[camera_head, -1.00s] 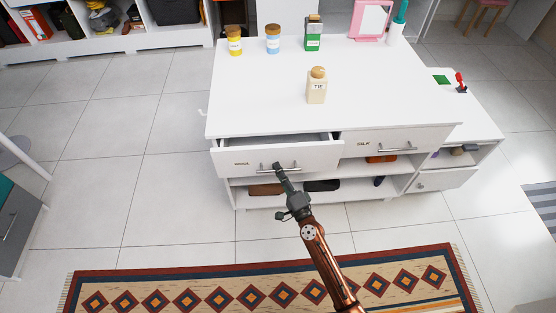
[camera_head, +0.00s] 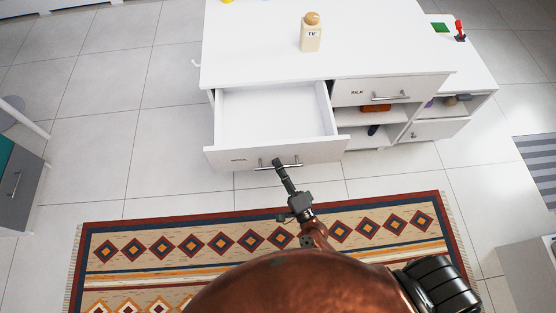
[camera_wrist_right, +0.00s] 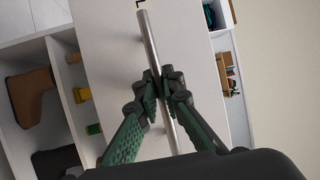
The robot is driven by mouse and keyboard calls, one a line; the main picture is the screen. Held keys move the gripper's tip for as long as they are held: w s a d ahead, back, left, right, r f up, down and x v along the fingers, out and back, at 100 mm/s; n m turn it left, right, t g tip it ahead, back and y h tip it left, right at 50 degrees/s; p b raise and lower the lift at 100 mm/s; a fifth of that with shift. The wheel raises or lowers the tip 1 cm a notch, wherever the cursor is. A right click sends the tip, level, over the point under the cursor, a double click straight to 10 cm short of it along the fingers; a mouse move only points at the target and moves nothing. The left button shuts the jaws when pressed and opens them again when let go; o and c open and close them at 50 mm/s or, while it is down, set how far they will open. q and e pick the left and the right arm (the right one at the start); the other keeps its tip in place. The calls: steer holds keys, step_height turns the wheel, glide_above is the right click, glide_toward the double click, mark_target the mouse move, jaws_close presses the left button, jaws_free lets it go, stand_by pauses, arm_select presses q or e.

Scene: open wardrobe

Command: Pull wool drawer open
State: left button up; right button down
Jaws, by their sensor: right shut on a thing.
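The white wool drawer (camera_head: 236,158) stands well out from the white cabinet (camera_head: 255,55) in the head view. Its inside shows a bare white bottom and looks empty. Its metal bar handle (camera_head: 291,165) is on the front face and also crosses the right wrist view (camera_wrist_right: 151,45). My right gripper (camera_head: 280,167) is shut on this handle; the wrist view shows both fingers (camera_wrist_right: 162,88) closed around the bar. My left gripper is not in view.
The silk drawer (camera_head: 378,89) beside it is shut. A jar (camera_head: 311,34) stands on the cabinet top. Open shelves (camera_head: 362,117) hold several items at right. A patterned rug (camera_head: 265,240) lies on the floor in front, with bare tiles at left.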

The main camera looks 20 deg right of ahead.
steer(key=c, duration=2.3)
jaws_free()
steer(key=v, duration=1.2)
steer(key=shift+f, duration=0.1)
